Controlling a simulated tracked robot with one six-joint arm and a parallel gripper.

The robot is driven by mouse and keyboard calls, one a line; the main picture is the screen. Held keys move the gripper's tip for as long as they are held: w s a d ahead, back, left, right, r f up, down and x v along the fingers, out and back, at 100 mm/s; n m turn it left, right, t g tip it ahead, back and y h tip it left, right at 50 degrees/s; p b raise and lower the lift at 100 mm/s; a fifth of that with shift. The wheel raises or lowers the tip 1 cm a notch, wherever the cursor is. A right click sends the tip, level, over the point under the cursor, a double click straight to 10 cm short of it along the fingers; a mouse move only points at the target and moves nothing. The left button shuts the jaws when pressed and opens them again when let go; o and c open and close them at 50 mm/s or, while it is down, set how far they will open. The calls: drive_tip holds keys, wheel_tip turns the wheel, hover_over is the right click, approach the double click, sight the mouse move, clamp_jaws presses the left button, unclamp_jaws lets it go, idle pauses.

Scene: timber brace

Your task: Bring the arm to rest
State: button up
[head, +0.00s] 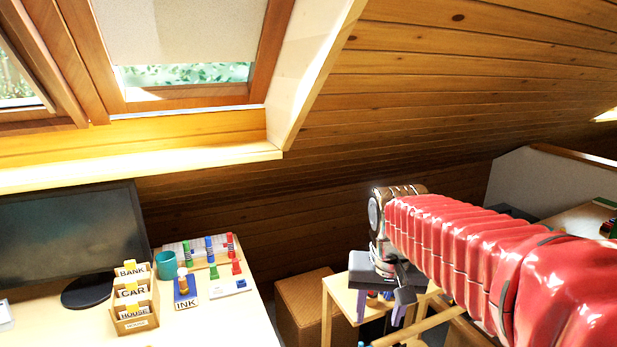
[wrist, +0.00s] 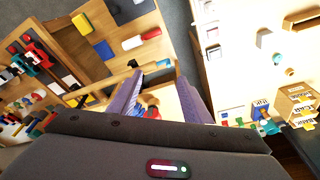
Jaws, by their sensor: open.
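My arm reaches in from the right of the head view in a red ribbed sleeve. My gripper (head: 380,308) hangs at its end, pointing down over a small wooden stand (head: 342,296). Its two purple fingers are apart. In the wrist view my gripper (wrist: 158,88) shows the same purple fingers spread, with no held object visible between them. Small blue and red pieces show below and between the fingers; whether any touches them I cannot tell.
A desk at left holds a monitor (head: 72,236), a word-card holder (head: 134,300), a teal mug (head: 166,265) and an ink stand (head: 185,287). A brown box (head: 302,305) stands between desk and stand. The sloped wooden ceiling (head: 430,90) lies above.

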drive_tip(key=s+d+f+n+t, duration=0.1)
drive_tip(key=s+d+f+t, duration=0.1)
drive_tip(key=s, duration=1.5)
drive_tip(key=shift+s+d+n+t, duration=0.2)
drive_tip(key=shift+n+t, duration=0.1)
drive_tip(key=shift+t, duration=0.2)
idle(1.1)
